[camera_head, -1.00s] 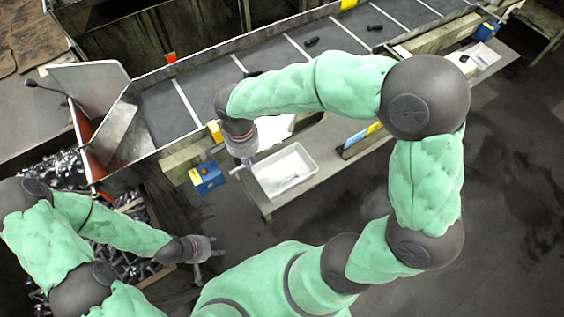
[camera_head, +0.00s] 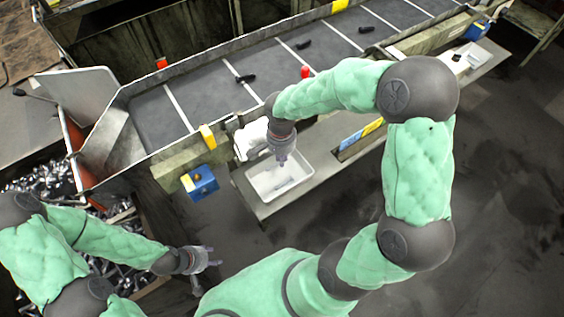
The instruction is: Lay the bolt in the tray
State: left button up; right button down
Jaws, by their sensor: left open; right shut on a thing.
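The white tray (camera_head: 262,184) sits on the grey bench beside the conveyor, with a small grey item (camera_head: 285,186) lying in it, too small to make out. My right gripper (camera_head: 282,160) is over the back part of the tray, pointing down. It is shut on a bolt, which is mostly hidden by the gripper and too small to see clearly. My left gripper (camera_head: 212,257) is open and empty at the lower left, beside the bin of metal parts and well away from the tray.
Dark bolts (camera_head: 246,78) lie spaced along the conveyor (camera_head: 210,95). A blue box (camera_head: 200,182) is left of the tray, and a white thing (camera_head: 250,138) stands behind it. A blue-and-yellow strip (camera_head: 360,133) is to its right. A bin of metal parts (camera_head: 50,178) is at left.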

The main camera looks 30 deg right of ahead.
aim_at(282, 169)
notch_tip(282, 169, down, 3)
jog(key=shift+w+f+b, duration=0.1)
jog(key=shift+f+b, duration=0.05)
jog(key=shift+b, duration=0.2)
jog(key=shift+f+b, duration=0.3)
jog(key=shift+b, duration=0.1)
jog(key=shift+f+b, duration=0.3)
jog(key=c, duration=1.6)
grip_release()
jog(key=shift+o, duration=0.2)
jog(key=shift+r, duration=0.1)
